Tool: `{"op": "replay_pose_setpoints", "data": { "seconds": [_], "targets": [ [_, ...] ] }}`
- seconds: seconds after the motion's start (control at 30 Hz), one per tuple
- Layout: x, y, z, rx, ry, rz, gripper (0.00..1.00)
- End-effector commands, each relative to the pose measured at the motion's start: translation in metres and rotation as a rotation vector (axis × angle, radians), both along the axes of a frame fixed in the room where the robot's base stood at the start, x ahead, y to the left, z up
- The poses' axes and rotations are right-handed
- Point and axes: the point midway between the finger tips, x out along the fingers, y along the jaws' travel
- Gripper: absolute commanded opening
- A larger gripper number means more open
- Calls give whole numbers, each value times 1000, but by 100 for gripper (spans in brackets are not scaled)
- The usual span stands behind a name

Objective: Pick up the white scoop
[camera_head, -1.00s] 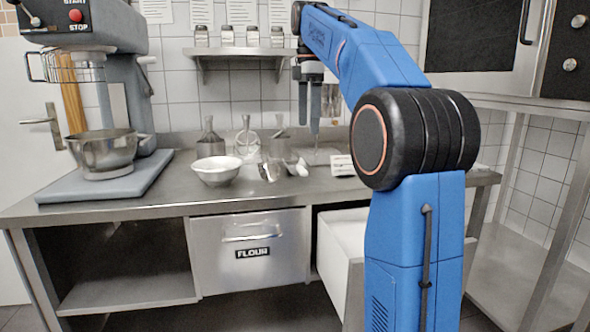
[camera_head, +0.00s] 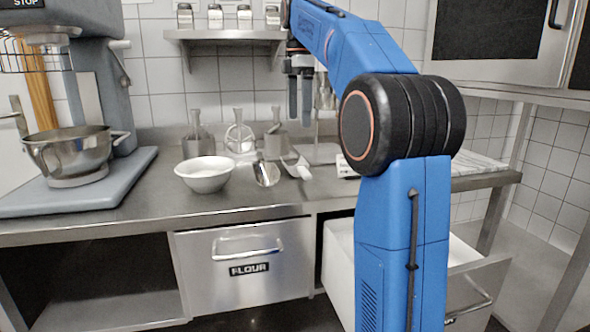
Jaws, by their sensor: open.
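A white scoop (camera_head: 302,170) lies on the steel counter (camera_head: 240,206), right of a metal scoop (camera_head: 266,173) and close to it. My gripper (camera_head: 300,112) hangs above the back of the counter with its fingers pointing down. It is open and empty, apart from the white scoop and higher than it in the picture. My blue arm covers part of the counter to the right.
A white bowl (camera_head: 205,176) stands left of the scoops. A mixer with a steel bowl (camera_head: 72,152) is at the left. An open drawer (camera_head: 478,282) juts out at the right, below the counter.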

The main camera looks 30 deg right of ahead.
Motion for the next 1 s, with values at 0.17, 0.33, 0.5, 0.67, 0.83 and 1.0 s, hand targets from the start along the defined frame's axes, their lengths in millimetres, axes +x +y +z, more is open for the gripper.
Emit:
{"op": "replay_pose_setpoints", "data": {
  "seconds": [0.17, 0.33, 0.5, 0.67, 0.83, 1.0],
  "targets": [
    [-1, 0, -31, 1, 2, 0, 100],
    [-1, 0, -61, 1, 2, 0, 100],
    [-1, 0, -88, 0, 1, 0, 100],
    [-1, 0, -101, 0, 0, 0, 100],
    [-1, -2, -110, 0, 0, -1, 100],
    [-3, -7, -133, 0, 1, -1, 100]
  ]
}}
